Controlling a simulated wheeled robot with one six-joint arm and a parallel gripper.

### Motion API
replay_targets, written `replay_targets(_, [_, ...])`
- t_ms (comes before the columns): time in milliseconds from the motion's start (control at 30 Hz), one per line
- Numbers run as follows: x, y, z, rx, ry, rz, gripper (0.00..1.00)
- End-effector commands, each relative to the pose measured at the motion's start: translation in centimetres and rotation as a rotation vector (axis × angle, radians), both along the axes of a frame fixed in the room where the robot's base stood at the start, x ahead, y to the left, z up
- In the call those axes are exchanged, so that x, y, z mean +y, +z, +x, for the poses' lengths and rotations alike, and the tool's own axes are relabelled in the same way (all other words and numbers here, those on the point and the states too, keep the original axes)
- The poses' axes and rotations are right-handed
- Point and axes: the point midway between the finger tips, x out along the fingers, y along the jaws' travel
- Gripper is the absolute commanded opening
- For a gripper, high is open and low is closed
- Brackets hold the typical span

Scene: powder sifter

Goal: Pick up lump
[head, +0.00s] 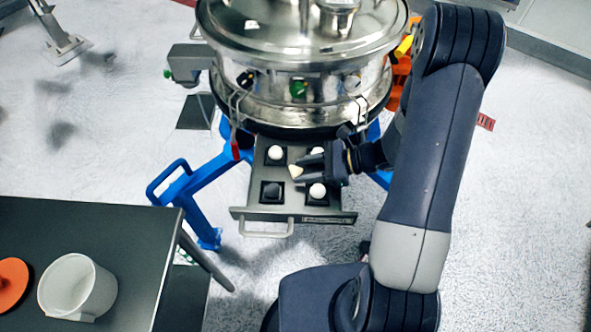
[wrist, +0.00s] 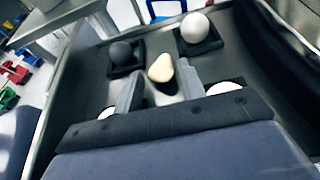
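The lump (head: 296,171) is a small cream, rounded, wedge-like piece at the middle of the open drawer (head: 262,212) under the steel sifter. In the wrist view the lump (wrist: 161,68) lies at and just past my fingertips, in line with the gap between them. My gripper (head: 302,169) reaches in from the right, low over the drawer. Its two fingers stand apart in the wrist view (wrist: 160,84), so it is open. Whether a finger touches the lump cannot be told.
White balls (head: 276,153) and a dark ball (head: 271,189) sit in square black holders around the lump, close to my fingers. The sifter (head: 300,90) rises behind. A dark table (head: 130,240) with a white cup (head: 77,287) and an orange disc (head: 12,282) stands at left.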

Motion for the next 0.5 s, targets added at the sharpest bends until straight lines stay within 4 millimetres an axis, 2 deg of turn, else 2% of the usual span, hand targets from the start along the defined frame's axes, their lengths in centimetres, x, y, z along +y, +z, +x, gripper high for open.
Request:
replay_targets(100, [0.77,-0.3,0.05,0.001,0.001,0.0,0.38])
replay_targets(333, [0.86,-0.38,0.09,0.0,-0.001,0.0,0.38])
replay_targets(500, [0.84,-0.37,0.09,0.0,-0.001,0.0,0.25])
